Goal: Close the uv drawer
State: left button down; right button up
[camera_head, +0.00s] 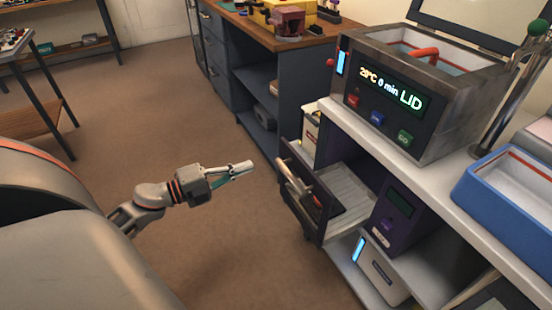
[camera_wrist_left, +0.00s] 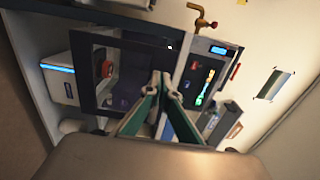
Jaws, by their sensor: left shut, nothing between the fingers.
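The uv drawer (camera_head: 345,196) stands pulled out below the bench, to the right of centre in the head view. Its dark front panel (camera_head: 303,207) faces left, and a flat tray floor shows behind it. A purple unit with a small dark display (camera_head: 397,204) is beside it. My left gripper (camera_head: 249,165) is shut and empty, a short way left of the drawer front and apart from it. In the left wrist view the shut fingers (camera_wrist_left: 161,80) point toward a dark frame (camera_wrist_left: 92,72), which seems to be the drawer. My right gripper is not in view.
A water bath (camera_head: 425,95) with a lit display stands on the white bench above the drawer. A blue tray (camera_head: 510,195) is at the right. A white box (camera_head: 380,272) sits on the lower shelf. A dark cabinet (camera_head: 228,65) stands behind. The floor left of the drawer is clear.

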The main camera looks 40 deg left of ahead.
aim_at(285, 154)
pick_arm(q)
jog(key=x, duration=0.8)
jog(key=shift+w+d, duration=0.15)
jog(key=shift+w, duration=0.15)
jog(key=shift+w+d, duration=0.2)
jog(key=shift+w, duration=0.25)
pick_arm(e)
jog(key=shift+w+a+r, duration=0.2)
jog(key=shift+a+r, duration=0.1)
pick_arm(q)
jog(key=shift+w, duration=0.2)
jog(key=x, duration=1.7)
jog(key=shift+w+d, duration=0.2)
jog(key=shift+w, duration=0.3)
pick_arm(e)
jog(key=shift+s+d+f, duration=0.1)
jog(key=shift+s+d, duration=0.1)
pick_arm(q)
jog(key=shift+r, duration=0.1)
jog(key=shift+w, duration=0.1)
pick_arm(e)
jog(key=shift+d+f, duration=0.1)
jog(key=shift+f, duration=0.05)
